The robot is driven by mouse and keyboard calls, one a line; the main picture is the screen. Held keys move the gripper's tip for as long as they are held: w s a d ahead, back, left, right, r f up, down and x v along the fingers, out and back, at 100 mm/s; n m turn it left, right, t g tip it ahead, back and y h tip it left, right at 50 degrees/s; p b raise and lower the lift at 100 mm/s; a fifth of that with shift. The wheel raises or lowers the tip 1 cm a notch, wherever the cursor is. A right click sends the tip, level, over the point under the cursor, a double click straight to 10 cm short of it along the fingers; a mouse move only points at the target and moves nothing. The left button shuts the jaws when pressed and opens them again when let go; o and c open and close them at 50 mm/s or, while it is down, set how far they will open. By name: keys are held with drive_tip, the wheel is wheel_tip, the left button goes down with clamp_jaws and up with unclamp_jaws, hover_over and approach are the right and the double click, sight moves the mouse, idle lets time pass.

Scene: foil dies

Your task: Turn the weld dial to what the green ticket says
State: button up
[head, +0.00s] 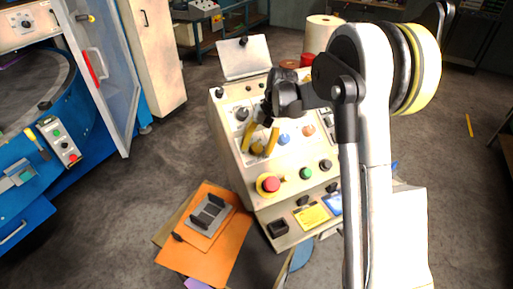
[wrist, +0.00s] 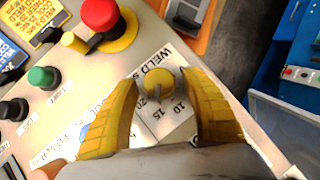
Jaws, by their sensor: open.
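The weld dial (wrist: 158,80) is a round yellow knob on a white plate lettered "WELD S...", with 10, 15 and 20 beside it. Its dark mark points down in the wrist view, toward the 15 to 20 side; the exact setting is unclear. It also shows in the head view (head: 257,149). My gripper (wrist: 160,84) is open, its yellow fingers on either side of the dial; contact cannot be told. It shows over the panel in the head view (head: 260,139). A yellow ticket (head: 311,216) and blue ticket (head: 333,204) lie on the console's lower ledge. I see no green ticket.
A red stop button (head: 269,184) on a yellow base, a green button (head: 306,173) and a blue button (head: 284,139) surround the dial. An orange board (head: 223,252) lies left of the console. My arm hides the console's right side.

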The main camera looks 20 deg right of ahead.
drive_tip(key=v, duration=1.2)
drive_tip(key=shift+s, duration=0.1)
drive_tip(key=s+a+n+t+h+b, duration=0.1)
drive_tip(key=s+a+t+h+b, duration=0.2)
drive_tip(key=s+b, duration=0.85)
drive_tip(key=s+f+n+t, duration=0.1)
drive_tip(key=s+f+t, duration=0.1)
drive_tip(key=s+f, duration=0.3)
drive_tip(key=s+f+n+t, duration=0.1)
drive_tip(key=s+f, duration=0.3)
drive_tip(key=s, duration=0.7)
drive_tip(key=shift+a+f+t, duration=0.3)
drive_tip(key=shift+f+t, duration=0.1)
drive_tip(key=shift+t, duration=0.1)
drive_tip(key=shift+s, duration=0.1)
